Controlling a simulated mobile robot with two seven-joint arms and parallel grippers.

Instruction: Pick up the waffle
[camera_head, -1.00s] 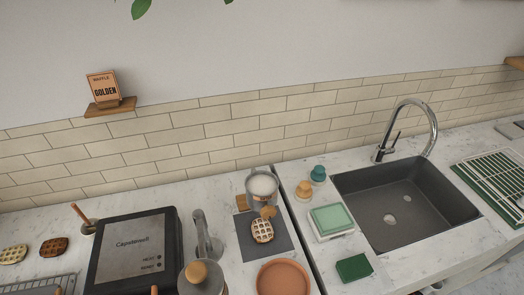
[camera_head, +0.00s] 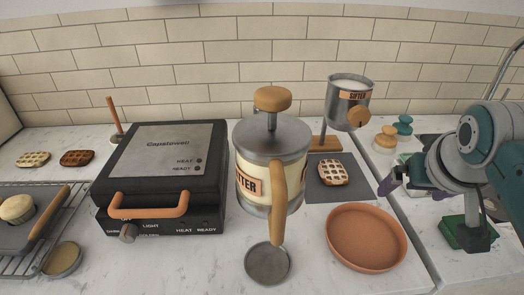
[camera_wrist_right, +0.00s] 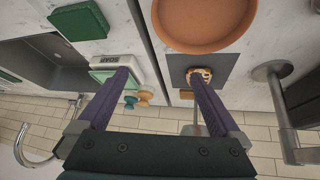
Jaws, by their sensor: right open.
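A golden waffle (camera_head: 332,173) with a grid pattern lies flat on a dark grey mat (camera_head: 317,191) on the counter. Part of it shows in the right wrist view (camera_wrist_right: 204,73), beside one finger. Two more waffles lie at the far left, a pale one (camera_head: 33,159) and a browner one (camera_head: 77,158). My right gripper (camera_head: 412,186) is to the right of the mat, apart from the waffle. In the wrist view its purple fingers (camera_wrist_right: 157,76) are spread with nothing between them. My left gripper is not in view.
A terracotta dish (camera_head: 366,237) stands in front of the mat. A sifter (camera_head: 349,100) on a wooden stand is behind it. A batter dispenser (camera_head: 270,165) and a black waffle maker (camera_head: 160,172) stand to the left. A green sponge (camera_head: 462,235) is below my right arm.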

